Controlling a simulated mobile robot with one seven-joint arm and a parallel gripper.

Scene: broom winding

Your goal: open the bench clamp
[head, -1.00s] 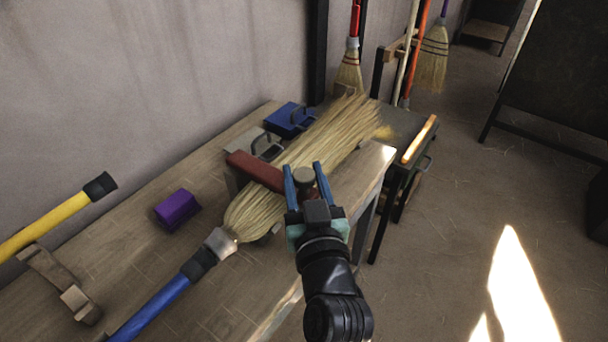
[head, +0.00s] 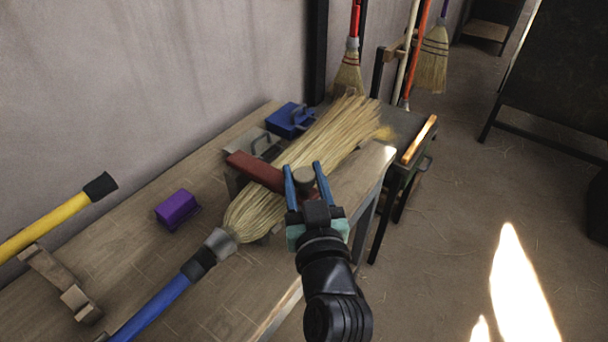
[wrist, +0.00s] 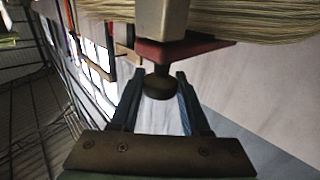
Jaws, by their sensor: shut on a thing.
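The bench clamp has a dark red bar (head: 252,168) lying across the straw head of a blue-handled broom (head: 247,212) on the workbench. A round brown knob (head: 304,176) sits at the bar's near end. My gripper (head: 305,168) has its blue fingers on either side of the knob and is shut on it. In the wrist view the knob (wrist: 158,86) is between the fingertips (wrist: 156,82), below the red bar (wrist: 190,48) and a pale post (wrist: 162,18). Straw (wrist: 250,22) runs behind the bar. The contact faces are hard to see.
On the workbench (head: 130,235) are a purple block (head: 177,208), a blue box with a handle (head: 290,119) and a yellow-handled tool (head: 50,222) by a wooden rest. Hanging brooms (head: 434,57) stand beyond the far end.

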